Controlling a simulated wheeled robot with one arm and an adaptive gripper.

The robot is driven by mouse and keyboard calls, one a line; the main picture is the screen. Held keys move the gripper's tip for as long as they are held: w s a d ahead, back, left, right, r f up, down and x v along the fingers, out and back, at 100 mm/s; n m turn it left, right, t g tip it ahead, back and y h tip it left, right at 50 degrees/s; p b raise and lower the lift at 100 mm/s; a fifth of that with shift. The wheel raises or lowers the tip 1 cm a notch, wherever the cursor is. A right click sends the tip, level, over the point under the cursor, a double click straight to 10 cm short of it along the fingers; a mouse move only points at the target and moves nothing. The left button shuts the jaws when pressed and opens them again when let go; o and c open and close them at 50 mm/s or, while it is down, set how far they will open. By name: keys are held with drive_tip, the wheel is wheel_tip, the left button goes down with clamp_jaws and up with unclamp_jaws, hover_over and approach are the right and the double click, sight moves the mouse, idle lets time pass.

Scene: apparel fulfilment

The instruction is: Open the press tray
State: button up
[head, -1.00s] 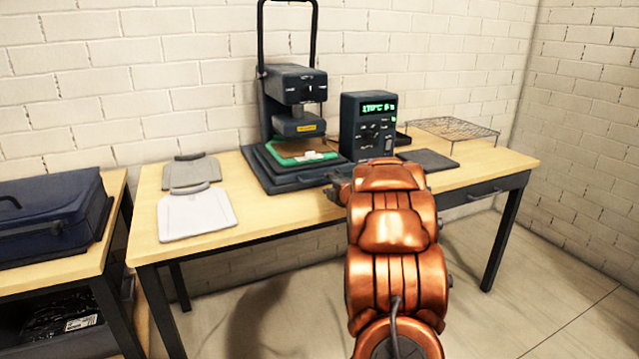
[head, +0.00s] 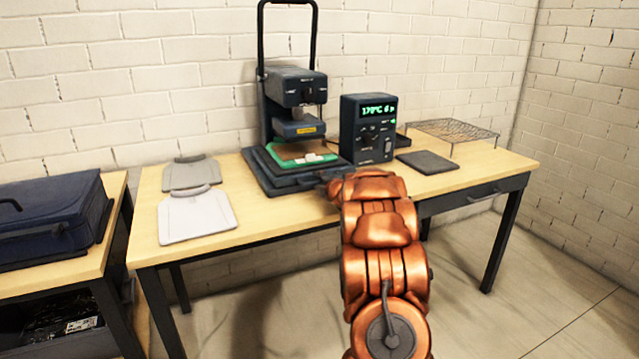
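The heat press (head: 296,92) stands at the back of the table with its tall black handle raised. Its dark press tray (head: 272,181) sits at the base, with a green-edged pad (head: 284,162) on top. My gripper (head: 331,178) is at the front right corner of the tray, close to its front edge. My orange arm hides most of the gripper, so I cannot see whether it touches the tray or how its fingers stand.
A control box (head: 367,128) with a lit green display stands right of the press. Two flat boards (head: 196,214) lie at left. A dark pad (head: 428,162) and a wire rack (head: 452,131) are at right. A blue case (head: 52,217) sits on the left bench.

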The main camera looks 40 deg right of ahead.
drive_tip(key=shift+c, duration=0.2)
clamp_jaws()
idle(0.4)
